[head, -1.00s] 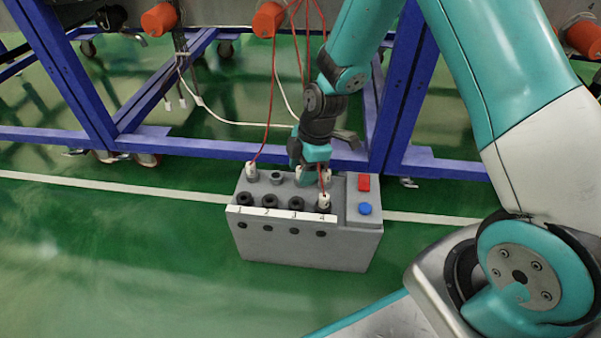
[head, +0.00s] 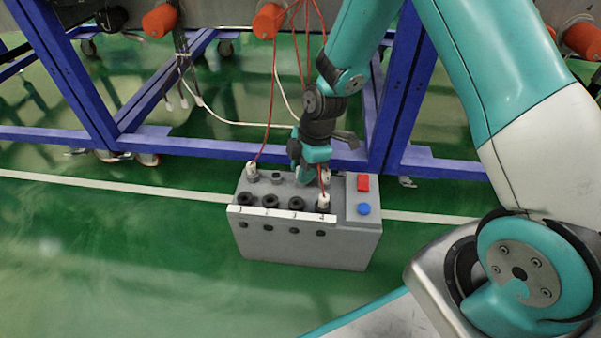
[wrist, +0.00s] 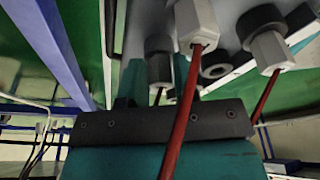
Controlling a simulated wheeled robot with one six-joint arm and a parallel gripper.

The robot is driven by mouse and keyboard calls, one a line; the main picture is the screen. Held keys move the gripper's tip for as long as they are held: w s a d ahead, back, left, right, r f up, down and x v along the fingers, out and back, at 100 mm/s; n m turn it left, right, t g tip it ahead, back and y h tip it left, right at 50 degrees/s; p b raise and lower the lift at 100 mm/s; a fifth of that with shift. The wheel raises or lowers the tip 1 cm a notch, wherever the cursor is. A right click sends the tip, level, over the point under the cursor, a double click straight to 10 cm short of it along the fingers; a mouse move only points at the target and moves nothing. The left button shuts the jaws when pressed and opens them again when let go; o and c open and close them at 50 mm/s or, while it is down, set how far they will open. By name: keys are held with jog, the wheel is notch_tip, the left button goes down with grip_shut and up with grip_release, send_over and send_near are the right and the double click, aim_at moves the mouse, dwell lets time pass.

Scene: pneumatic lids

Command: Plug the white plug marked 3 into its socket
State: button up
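The grey socket box (head: 300,248) stands on the floor, with a front row of sockets numbered 1 to 4. Front sockets 1 (head: 245,199), 2 (head: 270,201) and 3 (head: 297,204) show dark and empty. A white plug (head: 323,201) sits at socket 4. Another white plug (head: 252,170) stands at the back left. My gripper (head: 304,180) is low over the back row behind socket 3. In the wrist view, two white plugs with red cables show, one at top centre (wrist: 195,20) and one to its right (wrist: 270,50). The fingertips are partly hidden, so their grip and the mark 3 are unclear.
A red button (head: 363,182) and a blue button (head: 363,209) are on the box's right end. Red cables (head: 270,95) hang from above around my arm. A blue frame (head: 200,147) stands behind the box. The floor in front is clear.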

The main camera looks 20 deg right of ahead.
aim_at(298, 169)
grip_shut()
jog(key=shift+a+p+v, duration=0.2)
jog(key=shift+p+v, duration=0.6)
jog(key=shift+a+p+v, duration=0.2)
jog(key=shift+p+v, duration=0.55)
jog(key=shift+a+p+v, duration=0.15)
jog(key=shift+p+v, duration=0.65)
jog(key=shift+r, duration=0.15)
jog(key=shift+a+p+v, duration=0.2)
jog(key=shift+p+v, duration=0.7)
jog(key=shift+p, duration=0.05)
jog(key=s+a+p, duration=0.1)
jog(key=s+a, duration=0.2)
jog(key=s, duration=0.3)
jog(key=shift+s+a, duration=0.2)
jog(key=shift+a, duration=0.2)
